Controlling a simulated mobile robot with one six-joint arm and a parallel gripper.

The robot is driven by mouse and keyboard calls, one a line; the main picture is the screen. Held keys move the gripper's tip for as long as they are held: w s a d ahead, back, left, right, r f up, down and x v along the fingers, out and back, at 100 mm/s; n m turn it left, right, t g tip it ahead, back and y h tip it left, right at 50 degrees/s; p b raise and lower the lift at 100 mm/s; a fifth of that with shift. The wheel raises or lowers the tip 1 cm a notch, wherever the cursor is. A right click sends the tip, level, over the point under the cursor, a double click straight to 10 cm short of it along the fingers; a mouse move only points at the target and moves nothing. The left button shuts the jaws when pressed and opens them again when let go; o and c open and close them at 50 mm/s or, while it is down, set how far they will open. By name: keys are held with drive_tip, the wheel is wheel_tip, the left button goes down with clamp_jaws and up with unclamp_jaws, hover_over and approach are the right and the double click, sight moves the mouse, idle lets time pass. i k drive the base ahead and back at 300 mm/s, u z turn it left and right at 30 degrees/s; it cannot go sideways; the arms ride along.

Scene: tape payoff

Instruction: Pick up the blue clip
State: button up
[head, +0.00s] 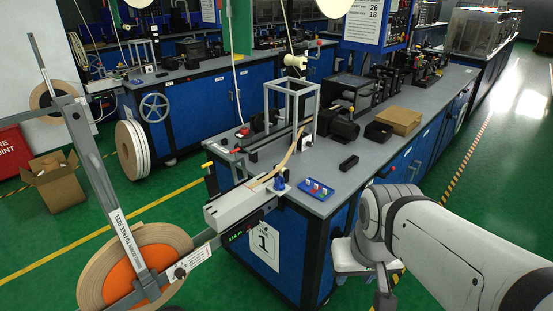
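A small blue piece (280,184) stands at the front corner of the near workbench, beside the end of the pale tape strip. It looks like the blue clip, but it is too small to be sure. To its right lies a flat blue tray (328,195) with a few small coloured pieces on it, one red and one white. My white arm comes in from the lower right, and its wrist hangs low beside the bench's right side. My gripper (384,299) is only partly in view at the bottom edge, apart from the blue piece; its fingertips cannot be made out.
The near workbench (385,160) carries a grey frame (291,88), a dark motor (338,124), a small black block (348,163), a black bin (378,132) and a cardboard box (400,119). A tape reel (97,270) stands at left. Green floor is clear at right.

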sight(279, 184)
drive_tip(key=u, duration=2)
drive_tip(key=k, duration=0.95)
drive_tip(key=z, duration=1.55)
drive_tip(key=i, duration=1)
drive_tip(key=z, duration=0.05)
